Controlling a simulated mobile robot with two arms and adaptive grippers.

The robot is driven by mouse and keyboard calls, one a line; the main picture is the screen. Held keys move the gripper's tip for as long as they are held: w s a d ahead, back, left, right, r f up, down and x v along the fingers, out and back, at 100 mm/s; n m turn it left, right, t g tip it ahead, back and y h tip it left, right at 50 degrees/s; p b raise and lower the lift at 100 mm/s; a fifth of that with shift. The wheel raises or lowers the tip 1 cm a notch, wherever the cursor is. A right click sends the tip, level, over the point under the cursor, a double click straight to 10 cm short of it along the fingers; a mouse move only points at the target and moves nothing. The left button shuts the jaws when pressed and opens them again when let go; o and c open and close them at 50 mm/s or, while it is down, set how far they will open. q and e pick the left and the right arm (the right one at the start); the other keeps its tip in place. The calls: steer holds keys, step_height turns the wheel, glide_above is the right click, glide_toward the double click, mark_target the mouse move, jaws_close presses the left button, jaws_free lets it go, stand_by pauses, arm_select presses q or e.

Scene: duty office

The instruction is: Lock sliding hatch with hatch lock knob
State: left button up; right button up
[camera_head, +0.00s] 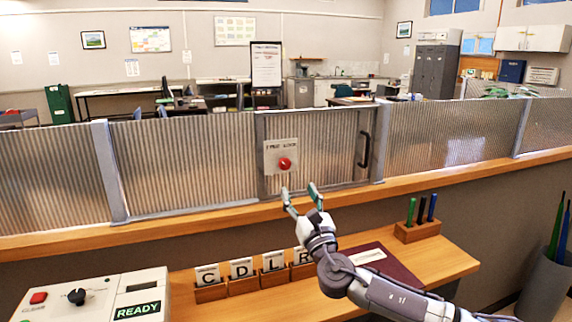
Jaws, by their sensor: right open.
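The sliding hatch (335,165) is a corrugated metal panel in the middle of the partition above the wooden counter ledge. It has a dark upright handle (365,150) at its right side. A pale lock plate (271,157) with lettering is on the hatch's left part, and the red hatch lock knob (285,164) sits on it. My right gripper (301,197) is open and empty, with its fingers pointing up just below and slightly right of the knob. A gap shows between the fingertips and the knob. My left gripper is not in view.
Below the ledge, a wooden desk (445,262) holds lettered card holders (241,277), a dark red folder (393,268) and a pen block (417,231). A control box (95,298) reading READY is at lower left. A grey bin (543,287) stands at right.

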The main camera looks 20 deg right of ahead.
mark_target(285, 166)
steer(key=p+x, duration=0.1)
steer(key=x, duration=0.8)
steer(key=shift+w+f, duration=0.1)
steer(key=shift+w, duration=0.55)
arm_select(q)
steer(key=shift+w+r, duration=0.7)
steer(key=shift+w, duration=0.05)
arm_select(e)
jaws_close()
